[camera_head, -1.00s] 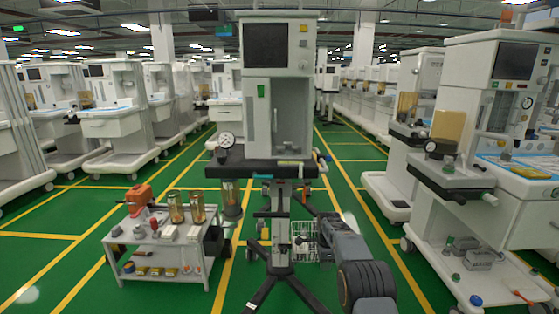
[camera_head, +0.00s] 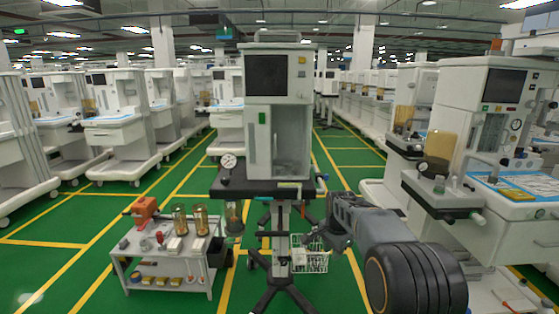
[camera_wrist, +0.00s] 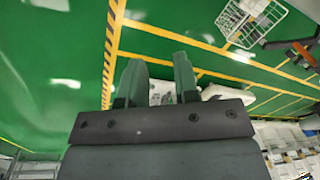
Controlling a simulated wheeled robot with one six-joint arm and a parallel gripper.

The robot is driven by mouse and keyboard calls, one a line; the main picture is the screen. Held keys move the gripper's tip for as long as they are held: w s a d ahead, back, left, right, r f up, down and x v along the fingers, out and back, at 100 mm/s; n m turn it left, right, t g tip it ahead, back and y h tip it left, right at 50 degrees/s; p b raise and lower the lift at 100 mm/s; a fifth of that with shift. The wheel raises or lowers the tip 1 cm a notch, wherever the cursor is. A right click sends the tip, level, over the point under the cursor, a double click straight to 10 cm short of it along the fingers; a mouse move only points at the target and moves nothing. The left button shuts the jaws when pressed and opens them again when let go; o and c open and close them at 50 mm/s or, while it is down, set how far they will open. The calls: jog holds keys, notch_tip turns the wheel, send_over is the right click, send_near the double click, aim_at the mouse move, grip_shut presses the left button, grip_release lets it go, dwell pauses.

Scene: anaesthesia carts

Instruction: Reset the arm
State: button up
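My arm (camera_head: 385,240) reaches into the head view from the lower right, its far end in front of the floor right of the central cart's stand. My gripper's fingertips are not clear in that view. In the wrist view my gripper (camera_wrist: 158,76) shows two dark fingers apart, with a gap between them. Nothing is held between them; a pale shape behind shows through the gap. The green floor with yellow lines lies beyond the fingers.
The central anaesthesia cart (camera_head: 279,115) stands ahead, with a wire basket (camera_head: 310,257) low beside its stand. A small white trolley (camera_head: 170,262) with jars stands left. Another cart (camera_head: 490,120) stands close on the right. Green floor aisles lie between the rows.

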jog(key=s+r+n+t+p, duration=0.1)
jog(key=s+r+n+p, duration=0.55)
jog(key=s+r, duration=0.8)
jog(key=s+r+n+p, duration=0.2)
jog(key=s+r+p, duration=0.2)
jog(key=s, duration=0.3)
jog(key=s+r+n+t+p, duration=0.1)
jog(key=s+r+n+p, duration=0.2)
jog(key=s+p, duration=0.3)
jog(key=shift+s+r+p, duration=0.4)
jog(key=shift+s+r, duration=0.1)
jog(key=shift+r, duration=0.15)
jog(key=shift+o, duration=0.5)
